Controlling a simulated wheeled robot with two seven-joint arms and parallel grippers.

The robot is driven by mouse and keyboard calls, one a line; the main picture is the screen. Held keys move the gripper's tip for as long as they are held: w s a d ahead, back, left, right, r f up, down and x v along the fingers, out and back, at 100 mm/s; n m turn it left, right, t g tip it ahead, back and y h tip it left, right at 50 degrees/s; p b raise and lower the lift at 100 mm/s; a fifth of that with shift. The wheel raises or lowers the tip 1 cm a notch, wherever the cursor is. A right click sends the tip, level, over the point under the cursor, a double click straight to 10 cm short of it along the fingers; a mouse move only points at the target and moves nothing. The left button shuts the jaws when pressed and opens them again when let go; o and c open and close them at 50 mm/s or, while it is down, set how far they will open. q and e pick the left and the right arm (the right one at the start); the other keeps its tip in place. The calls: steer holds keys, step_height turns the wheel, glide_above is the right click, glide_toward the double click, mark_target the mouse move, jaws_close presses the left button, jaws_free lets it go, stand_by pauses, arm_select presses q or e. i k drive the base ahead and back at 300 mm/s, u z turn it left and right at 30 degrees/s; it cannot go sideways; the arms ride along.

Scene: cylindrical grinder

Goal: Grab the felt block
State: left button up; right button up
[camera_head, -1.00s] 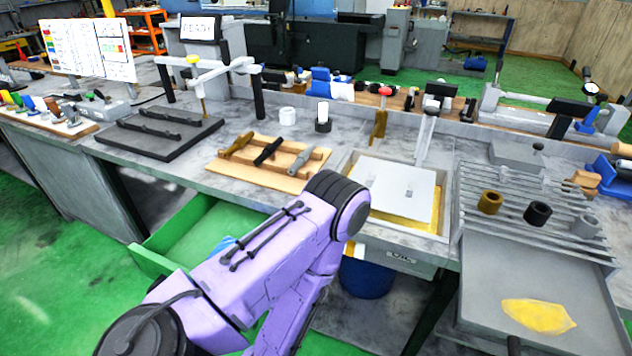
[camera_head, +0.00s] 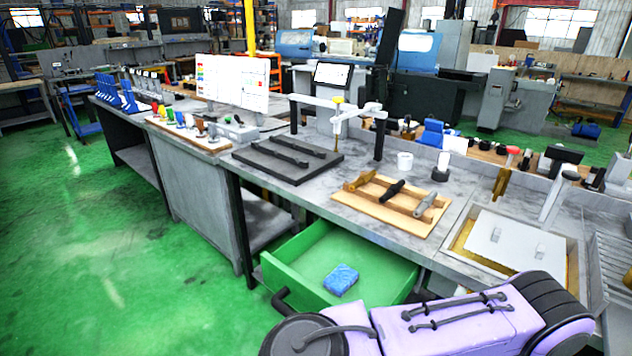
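A blue, speckled block (camera_head: 341,280), which looks like the felt block, lies in the open green drawer (camera_head: 305,258) below the workbench. It rests on the drawer floor towards the front, and its top is uncovered. One of my purple arms crosses the bottom right of the view, in front of the drawer's lower right part. Neither of my grippers is in view, so their distance from the block does not show.
A tray with a white plate (camera_head: 515,238) is at right. The green floor at left is clear.

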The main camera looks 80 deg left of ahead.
mark_target(342, 276)
steer(key=u, duration=0.05)
steer(key=k, duration=0.15)
steer(key=u, duration=1.35)
